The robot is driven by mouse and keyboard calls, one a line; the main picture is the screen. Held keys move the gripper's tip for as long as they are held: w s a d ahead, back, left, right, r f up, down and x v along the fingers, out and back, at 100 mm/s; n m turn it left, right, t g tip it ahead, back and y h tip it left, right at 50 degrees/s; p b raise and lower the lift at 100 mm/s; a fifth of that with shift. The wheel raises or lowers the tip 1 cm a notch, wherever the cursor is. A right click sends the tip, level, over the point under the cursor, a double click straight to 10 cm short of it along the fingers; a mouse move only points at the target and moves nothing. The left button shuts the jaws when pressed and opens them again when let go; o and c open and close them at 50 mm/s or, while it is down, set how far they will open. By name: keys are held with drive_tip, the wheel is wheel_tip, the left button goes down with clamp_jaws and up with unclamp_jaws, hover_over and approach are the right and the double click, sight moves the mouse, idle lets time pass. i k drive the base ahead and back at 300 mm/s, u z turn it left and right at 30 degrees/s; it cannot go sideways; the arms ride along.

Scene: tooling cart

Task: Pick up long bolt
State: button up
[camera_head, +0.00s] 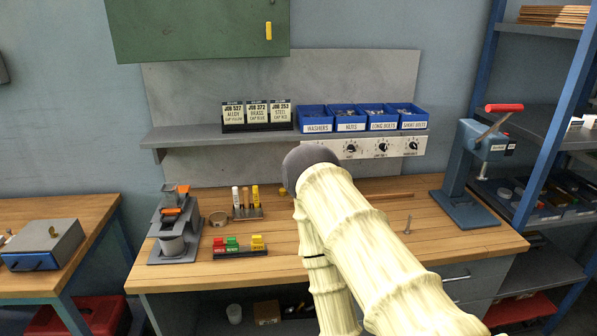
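A grey bolt-like piece (408,226) stands upright on the right part of the wooden workbench (470,240). It has a thin shaft and a wider foot, and nothing touches it. A blue bin labelled LONG BOLTS (383,126) sits on the grey shelf, between the NUTS bin (350,126) and the SHORT BOLTS bin (413,124). Small pieces show inside the bins, too small to tell apart. My pale arm rises from the bottom across the middle of the bench. My gripper cannot be made out.
A blue press with a red handle (504,108) stands at the bench's right end. A grey fixture (175,240), coloured blocks (240,250) and a marker rack (247,213) stand on the left. A blue shelving rack (555,110) is at far right. Bench around the bolt-like piece is clear.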

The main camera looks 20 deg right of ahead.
sight(405, 231)
drive_tip(key=z, duration=1.45)
